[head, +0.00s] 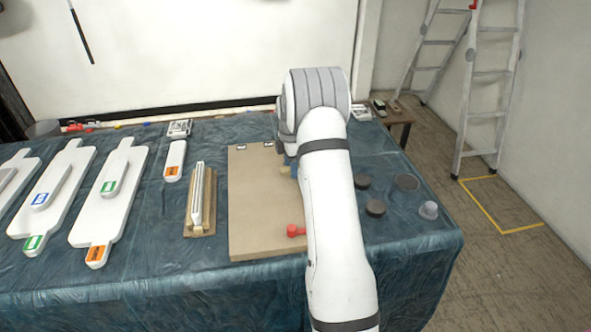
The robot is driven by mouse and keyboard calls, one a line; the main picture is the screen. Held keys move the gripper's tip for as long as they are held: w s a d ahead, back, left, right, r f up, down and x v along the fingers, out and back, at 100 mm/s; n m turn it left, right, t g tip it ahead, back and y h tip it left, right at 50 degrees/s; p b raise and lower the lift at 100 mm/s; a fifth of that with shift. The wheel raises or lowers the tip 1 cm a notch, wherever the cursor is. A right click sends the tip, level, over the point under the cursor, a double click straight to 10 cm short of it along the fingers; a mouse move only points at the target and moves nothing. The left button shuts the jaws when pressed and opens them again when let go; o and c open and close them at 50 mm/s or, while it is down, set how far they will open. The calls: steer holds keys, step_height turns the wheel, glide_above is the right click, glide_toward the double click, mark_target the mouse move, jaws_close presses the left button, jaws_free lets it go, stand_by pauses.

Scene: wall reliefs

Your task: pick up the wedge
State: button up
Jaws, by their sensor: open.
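I cannot make out a wedge for certain in the head view. A tan board (255,200) lies on the cloth-covered table, partly covered by my white arm. A small blue piece (290,160) and a tan bit below it show at my arm's left edge, too small and covered to name. A small red piece (295,231) lies near the board's front edge. My arm reaches from the bottom of the picture over the board's right side. My gripper's fingers are hidden behind the arm.
White paddle-shaped pieces with coloured labels (112,190) lie at the left of the table (150,285). A long white piece on a wooden base (197,195) stands beside the board. Several dark round pieces (375,208) lie right of my arm. A ladder (490,90) stands beyond.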

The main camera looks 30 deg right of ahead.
steer(key=shift+f, duration=0.2)
steer(key=shift+c, duration=0.6)
steer(key=c, duration=0.9)
steer(key=shift+r, duration=0.1)
steer(key=shift+c, duration=0.2)
step_height(320, 180, up, 10)
steer(key=o, duration=0.4)
jaws_close()
